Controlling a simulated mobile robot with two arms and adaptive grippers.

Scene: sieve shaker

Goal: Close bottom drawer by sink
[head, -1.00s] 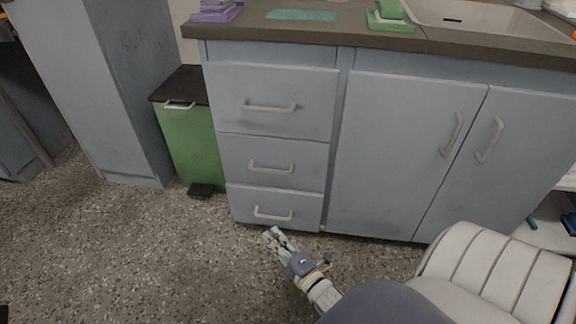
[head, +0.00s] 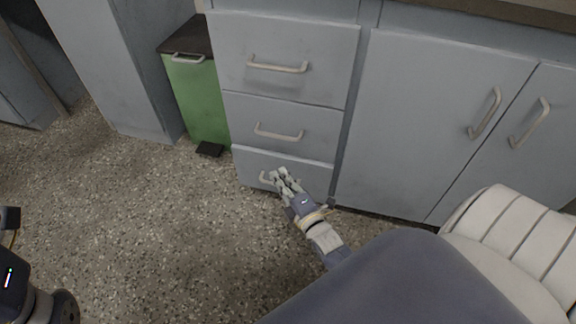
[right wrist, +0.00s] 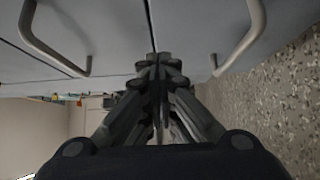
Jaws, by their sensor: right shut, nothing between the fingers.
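The bottom drawer (head: 247,168) is the lowest of the stacked blue-grey drawers. Its front looks flush or nearly flush with the drawer above; a small gap is hard to tell. Its pale handle (head: 264,178) is partly hidden behind my right gripper (head: 279,176), which is in front of the drawer. In the right wrist view my right gripper (right wrist: 157,68) is shut and empty, pointing at the drawer fronts between two handles. The handle nearer the floor (right wrist: 246,38) is on the right. Contact with the drawer cannot be told. My left gripper's fingers do not show.
The middle drawer (head: 285,117) and top drawer (head: 285,45) are above, with cabinet doors (head: 430,120) to the right. A green pedal bin (head: 200,100) stands left of the drawers. The speckled floor (head: 150,220) in front is clear. A white ribbed object (head: 520,235) is at right.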

